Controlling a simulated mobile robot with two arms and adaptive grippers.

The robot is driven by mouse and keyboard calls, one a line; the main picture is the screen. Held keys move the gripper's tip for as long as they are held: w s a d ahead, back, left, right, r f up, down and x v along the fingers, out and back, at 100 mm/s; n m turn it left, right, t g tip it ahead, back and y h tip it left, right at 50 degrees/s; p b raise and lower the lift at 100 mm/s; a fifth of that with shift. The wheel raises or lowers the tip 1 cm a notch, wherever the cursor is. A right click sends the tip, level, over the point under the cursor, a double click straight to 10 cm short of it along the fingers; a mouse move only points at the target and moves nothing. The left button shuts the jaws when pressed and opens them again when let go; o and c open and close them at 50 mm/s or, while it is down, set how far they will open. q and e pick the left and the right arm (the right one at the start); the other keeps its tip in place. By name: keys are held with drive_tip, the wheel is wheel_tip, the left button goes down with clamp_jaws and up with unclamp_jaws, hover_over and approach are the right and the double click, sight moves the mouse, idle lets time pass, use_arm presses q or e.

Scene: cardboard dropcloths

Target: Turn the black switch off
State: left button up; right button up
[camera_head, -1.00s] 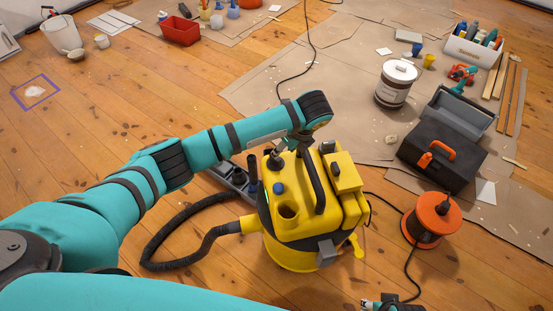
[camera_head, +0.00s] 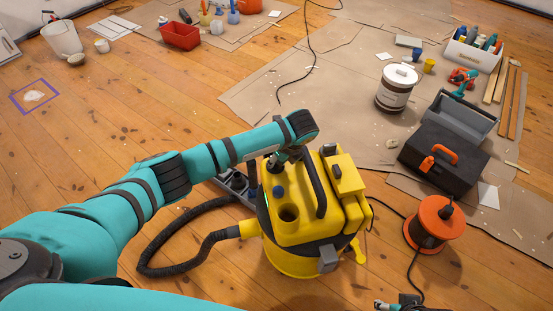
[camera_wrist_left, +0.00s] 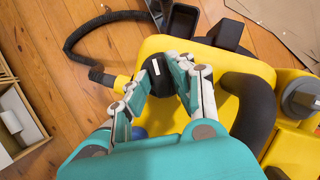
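The yellow machine (camera_head: 297,226) stands on the wood floor, with a black hose at its left. In the left wrist view, a round black switch (camera_wrist_left: 158,78) with a white mark sits on its yellow top. My left gripper (camera_wrist_left: 160,80) has one finger on each side of this switch and appears closed against it. In the head view, my left gripper (camera_head: 279,160) reaches down onto the top, partly hiding the switch. My right gripper (camera_head: 398,304) shows only partly at the bottom edge, and its opening is unclear.
A black handle (camera_head: 315,187) arches beside the switch, and a yellow box with a dark knob (camera_head: 334,177) stands right of it. An orange cable reel (camera_head: 433,223) and black toolbox (camera_head: 443,160) are farther right. Bare floor lies left of my arm.

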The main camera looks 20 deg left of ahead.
use_arm(q)
clamp_jaws()
drive_tip(key=n+g+p, duration=0.1)
drive_tip(key=n+p, duration=0.1)
drive_tip(key=n+g+p, duration=0.1)
drive_tip(key=n, duration=0.2)
drive_tip(key=shift+w+d+r+p, duration=0.1)
drive_tip(key=shift+p, duration=0.3)
drive_tip(key=shift+n, duration=0.4)
use_arm(e)
wheel_tip(320, 180, down, 13)
drive_tip(key=s, duration=0.1)
use_arm(q)
drive_tip(key=shift+n+g, duration=0.4)
drive_tip(key=shift+n, duration=0.1)
drive_tip(key=shift+w+n, duration=0.1)
drive_tip(key=shift+n, duration=0.4)
drive_tip(key=n+g+b, duration=0.1)
drive_tip(key=n+b, duration=0.1)
drive_tip(key=n, duration=0.1)
drive_tip(key=shift+n+g, duration=0.3)
drive_tip(key=shift+n, duration=0.4)
use_arm(e)
wheel_tip(320, 180, up, 8)
drive_tip(key=w, duration=0.1)
drive_tip(key=shift+w, duration=0.15)
drive_tip(key=shift+a+r, duration=0.1)
